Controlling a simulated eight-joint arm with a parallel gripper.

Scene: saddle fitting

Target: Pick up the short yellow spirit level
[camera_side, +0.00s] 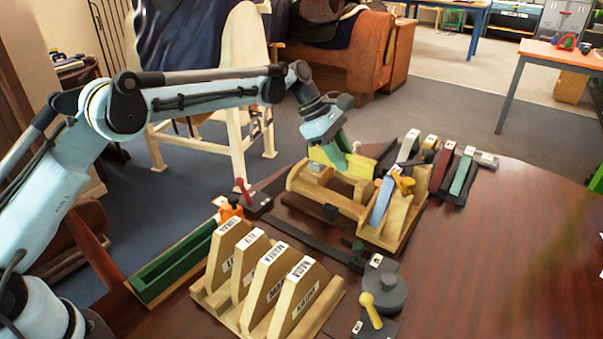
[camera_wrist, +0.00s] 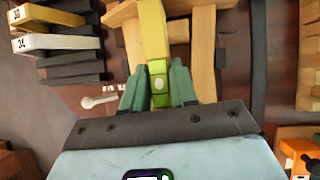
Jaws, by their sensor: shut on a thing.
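The short yellow spirit level (camera_side: 358,165) is at the wooden frame near the middle of the side view. In the wrist view the yellow bar (camera_wrist: 153,35) runs up from between my fingers, with a green section and a pale round spot near its close end. My gripper (camera_side: 340,146) points down at the level, its green fingers on it. In the wrist view my gripper (camera_wrist: 158,90) has one finger on each side of the level and is shut on it. Whether the level touches the frame below it cannot be told.
A wooden frame (camera_side: 293,183) lies under and around the level. A wooden rack with labelled upright boards (camera_side: 298,290) stands in front, beside a green trough (camera_side: 175,262). Coloured upright pieces (camera_side: 463,170) stand at the back right. The table (camera_side: 480,270) is clear on the right.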

